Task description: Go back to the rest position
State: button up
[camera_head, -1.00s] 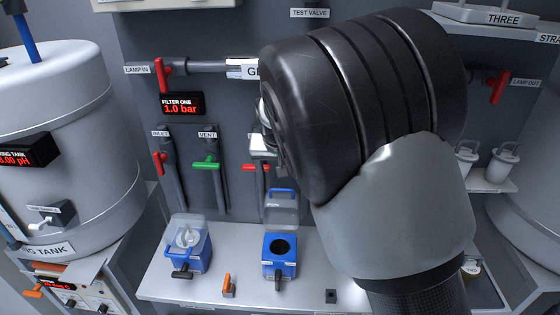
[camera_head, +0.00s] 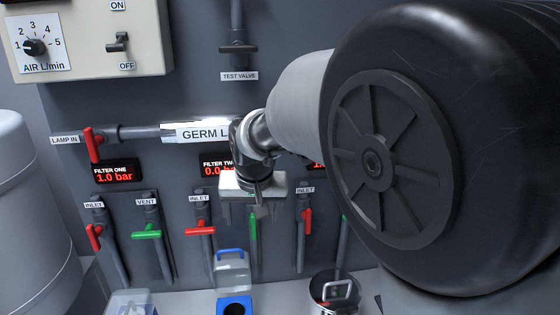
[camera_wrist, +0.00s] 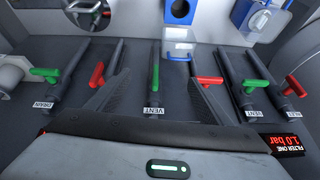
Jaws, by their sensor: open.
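My gripper (camera_head: 260,208) hangs in front of the grey panel, below the germ lamp pipe (camera_head: 185,133) in the head view. Its white body hides part of the filter two display (camera_head: 215,168). In the wrist view its two dark fingers (camera_wrist: 157,98) are spread apart with nothing held between them. A green-handled vent valve (camera_wrist: 155,78) shows behind the gap; I cannot tell how far away it is. My large black arm joint fills the right of the head view and hides what is behind it.
A red inlet handle (camera_head: 200,230) and a green vent handle (camera_head: 147,234) stand left of my gripper. Below are a blue open-lidded hopper (camera_head: 235,306) and a dark round container (camera_head: 335,290). A switch box (camera_head: 85,40) is at upper left.

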jog(key=s+d+r+m, duration=0.1)
jog(key=s+d+r, duration=0.3)
jog(key=s+d, duration=0.55)
jog(key=s+d+r, duration=0.3)
jog(key=s+d, duration=0.4)
jog(key=d, duration=0.5)
jog(key=s+d+f+h+p, duration=0.1)
jog(key=s+d, duration=0.3)
jog(key=s, duration=0.3)
jog(key=shift+s+f+m+t+h, duration=0.2)
jog(key=shift+s+m+t+h, duration=0.1)
jog(key=shift+s+m, duration=0.1)
